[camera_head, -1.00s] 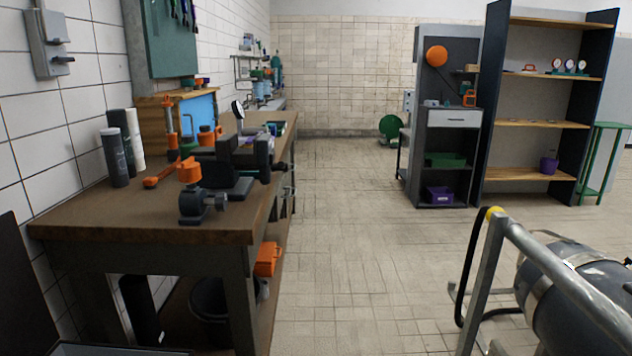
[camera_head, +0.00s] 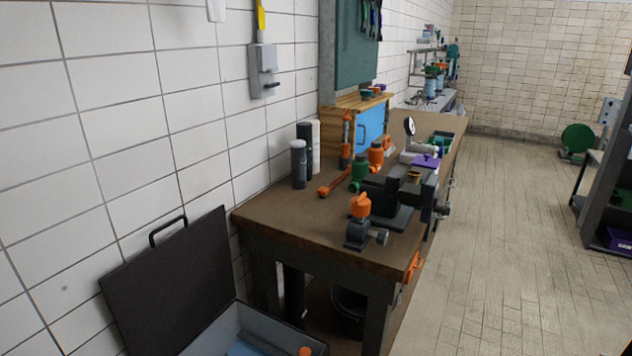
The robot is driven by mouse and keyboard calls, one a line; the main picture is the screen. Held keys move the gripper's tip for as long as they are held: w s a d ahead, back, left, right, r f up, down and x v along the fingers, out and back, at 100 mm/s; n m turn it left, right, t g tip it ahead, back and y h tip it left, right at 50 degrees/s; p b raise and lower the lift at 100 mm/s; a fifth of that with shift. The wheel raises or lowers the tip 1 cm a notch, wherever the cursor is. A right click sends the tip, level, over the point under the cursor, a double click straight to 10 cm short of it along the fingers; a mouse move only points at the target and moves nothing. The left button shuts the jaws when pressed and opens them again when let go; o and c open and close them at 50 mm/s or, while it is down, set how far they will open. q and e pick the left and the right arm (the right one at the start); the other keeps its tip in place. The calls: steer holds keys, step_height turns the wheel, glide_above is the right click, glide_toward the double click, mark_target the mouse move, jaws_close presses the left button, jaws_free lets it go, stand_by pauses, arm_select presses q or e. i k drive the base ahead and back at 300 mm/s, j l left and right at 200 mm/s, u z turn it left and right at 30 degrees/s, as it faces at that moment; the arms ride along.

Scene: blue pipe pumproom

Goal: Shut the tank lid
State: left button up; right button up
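A dark lid (camera_head: 172,285) with a black handle (camera_head: 168,230) stands open at the lower left, tilted back toward the tiled wall. It is joined to a grey open box or tank (camera_head: 262,328) at the bottom edge. Something light blue and a small orange-topped item show inside the box; its near part is cut off by the frame. Neither of my grippers is in view.
A brown workbench (camera_head: 290,213) stands just beyond the box, with a vise, valves, dark cylinders (camera_head: 299,165) and a blue-doored cabinet (camera_head: 370,128) on it. A grey switch box (camera_head: 263,70) is on the wall. Tiled floor (camera_head: 500,240) is clear at the right.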

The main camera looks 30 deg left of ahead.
mark_target(158, 299)
steer(key=u, duration=1.85)
